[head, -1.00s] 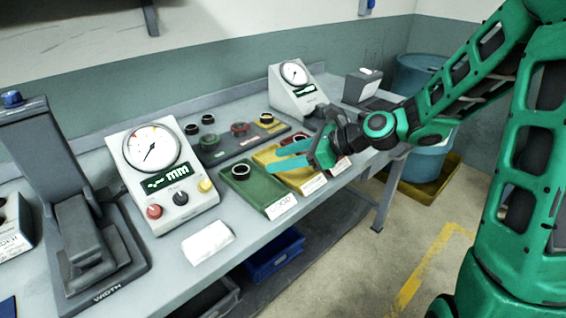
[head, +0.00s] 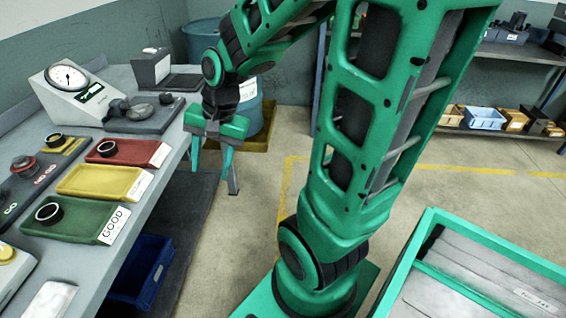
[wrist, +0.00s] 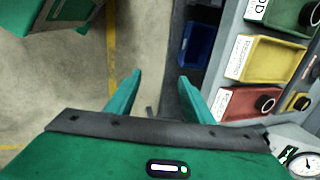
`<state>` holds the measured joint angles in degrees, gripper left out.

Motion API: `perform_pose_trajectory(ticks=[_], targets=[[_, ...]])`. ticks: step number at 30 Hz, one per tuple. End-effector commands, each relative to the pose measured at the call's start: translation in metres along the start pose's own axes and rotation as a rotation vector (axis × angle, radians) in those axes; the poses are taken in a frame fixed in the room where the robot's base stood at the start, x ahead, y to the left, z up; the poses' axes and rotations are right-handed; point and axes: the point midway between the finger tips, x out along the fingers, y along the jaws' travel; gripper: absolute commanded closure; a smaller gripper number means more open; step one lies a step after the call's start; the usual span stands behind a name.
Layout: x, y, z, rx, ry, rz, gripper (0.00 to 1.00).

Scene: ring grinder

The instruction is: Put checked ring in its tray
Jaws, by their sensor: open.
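My gripper (head: 212,165) is open and empty, fingers down, beside the bench's right edge above the floor; it also shows in the wrist view (wrist: 160,90). The green tray (head: 85,225), labelled GOOD, holds a dark ring (head: 48,212). The yellow tray (head: 98,182) beside it is empty. The red tray (head: 135,152) holds another dark ring (head: 106,148). In the wrist view, the red tray (wrist: 236,103) is nearest the gripper, with its ring (wrist: 264,103) inside. I cannot tell which ring is the checked one.
A dark gauge plate (head: 38,182) with rings lies left of the trays. A dial instrument (head: 70,85) stands behind. A blue bin (head: 142,270) sits below the bench. A green-framed cart (head: 470,270) is at lower right.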

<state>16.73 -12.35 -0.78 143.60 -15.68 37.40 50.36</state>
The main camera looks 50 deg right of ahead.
Motion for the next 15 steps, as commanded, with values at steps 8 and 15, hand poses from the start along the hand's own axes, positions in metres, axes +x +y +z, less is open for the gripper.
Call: perform_pose_trajectory(ticks=[8, 15], targets=[[-0.058, 0.117, 0.004, -0.309, 0.011, 0.209, 0.52], [-0.080, 0.166, 0.014, -0.429, -0.052, 0.262, 0.52]])
